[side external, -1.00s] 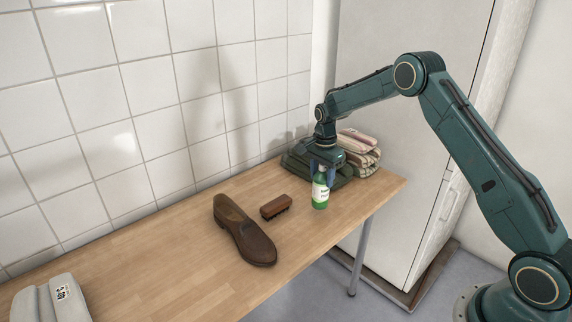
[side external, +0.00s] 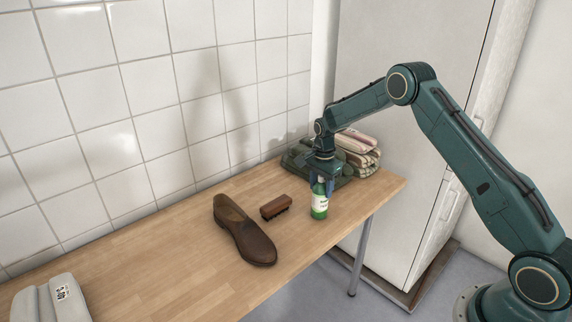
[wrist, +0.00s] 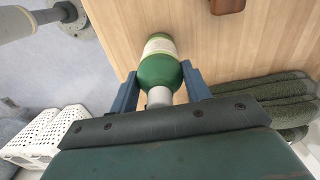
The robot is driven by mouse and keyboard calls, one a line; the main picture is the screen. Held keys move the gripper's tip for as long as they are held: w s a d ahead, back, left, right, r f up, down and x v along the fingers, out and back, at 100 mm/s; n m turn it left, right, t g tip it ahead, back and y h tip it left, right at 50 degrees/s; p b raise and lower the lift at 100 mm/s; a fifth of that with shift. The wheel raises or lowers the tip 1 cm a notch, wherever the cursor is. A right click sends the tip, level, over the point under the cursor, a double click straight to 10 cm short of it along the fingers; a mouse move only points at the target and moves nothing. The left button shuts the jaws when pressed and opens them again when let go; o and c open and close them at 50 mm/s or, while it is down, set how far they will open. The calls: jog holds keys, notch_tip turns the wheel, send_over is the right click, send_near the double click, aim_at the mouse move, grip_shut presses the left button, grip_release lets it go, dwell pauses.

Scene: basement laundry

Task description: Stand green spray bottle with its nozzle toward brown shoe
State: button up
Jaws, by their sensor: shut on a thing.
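The green spray bottle (side external: 319,204) with a white label is upright near the right front edge of the wooden table in the side view. My gripper (side external: 321,184) is over its top, shut on it from above. In the wrist view the bottle (wrist: 158,67) lies between my gripper's blue fingers (wrist: 160,88). Its nozzle is hidden by the gripper, so I cannot tell its direction. The brown shoe (side external: 250,241) lies on the table to the left of the bottle. I cannot tell whether the bottle's base touches the table.
A brown brush (side external: 275,207) lies between shoe and bottle. Folded green towels (side external: 298,158) and striped cloths (side external: 359,146) are stacked behind my gripper. A grey object (side external: 55,300) sits at the near left. The table's left half (side external: 150,260) is mostly clear.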

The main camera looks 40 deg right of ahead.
jog(key=o, duration=1.5)
jog(key=shift+r, duration=0.1)
notch_tip(320, 180, up, 13)
jog(key=shift+a+r, duration=0.1)
jog(key=shift+r, duration=0.2)
